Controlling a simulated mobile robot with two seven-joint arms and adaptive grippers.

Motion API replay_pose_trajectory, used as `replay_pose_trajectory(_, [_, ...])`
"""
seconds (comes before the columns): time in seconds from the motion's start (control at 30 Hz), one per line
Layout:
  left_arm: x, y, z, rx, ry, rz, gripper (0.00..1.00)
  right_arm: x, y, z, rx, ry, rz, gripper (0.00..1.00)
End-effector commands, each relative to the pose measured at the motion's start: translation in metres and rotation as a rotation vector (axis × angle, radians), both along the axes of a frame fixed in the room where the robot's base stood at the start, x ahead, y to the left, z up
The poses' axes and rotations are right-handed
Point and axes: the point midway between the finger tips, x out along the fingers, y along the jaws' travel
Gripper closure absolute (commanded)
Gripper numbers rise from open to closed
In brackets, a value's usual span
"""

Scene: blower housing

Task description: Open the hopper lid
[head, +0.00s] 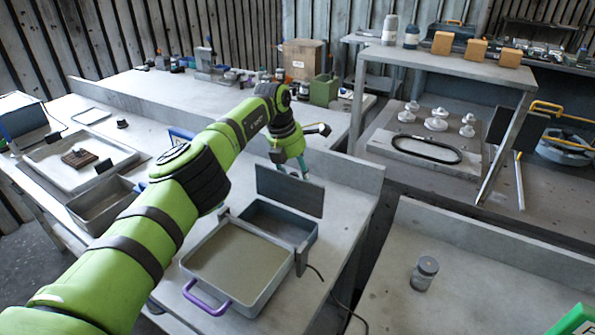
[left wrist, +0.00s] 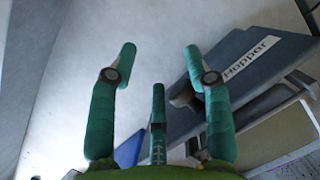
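The hopper lid (head: 290,190) is a flat dark grey panel standing raised at the back of the open grey hopper box (head: 278,222) in the head view. In the left wrist view the blue-grey lid (left wrist: 215,75), with a white "Hopper" label (left wrist: 250,57), lies right of centre. My left gripper (head: 303,170) is just behind the lid, its fingertips partly hidden by it. In the left wrist view its teal fingers (left wrist: 160,50) are spread and empty, the right one overlapping the lid; contact cannot be told. My right gripper is not in view.
A shallow tray (head: 187,262) with a purple handle (head: 207,300) adjoins the hopper's front. A low wall (head: 345,167) runs behind the bench. A grey bin (head: 85,217) stands left. A small jar (head: 424,273) stands on the right table, mostly clear.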

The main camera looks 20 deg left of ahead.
Motion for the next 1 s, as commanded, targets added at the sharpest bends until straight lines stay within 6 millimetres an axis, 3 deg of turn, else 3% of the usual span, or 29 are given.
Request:
replay_pose_trajectory(0.17, [0.000, 0.003, 0.012, 0.000, -0.004, 0.000, 0.50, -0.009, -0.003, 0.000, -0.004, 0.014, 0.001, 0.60])
replay_pose_trajectory(0.6, [-0.013, 0.020, 0.093, -0.002, 0.002, 0.000, 0.50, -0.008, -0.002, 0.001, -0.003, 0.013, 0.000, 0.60])
replay_pose_trajectory(0.8, [-0.016, 0.023, 0.108, -0.003, 0.006, -0.002, 0.50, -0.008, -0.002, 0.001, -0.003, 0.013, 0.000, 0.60])
replay_pose_trajectory(1.0, [-0.016, 0.023, 0.110, -0.003, 0.006, -0.002, 0.50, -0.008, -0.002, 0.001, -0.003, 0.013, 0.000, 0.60])
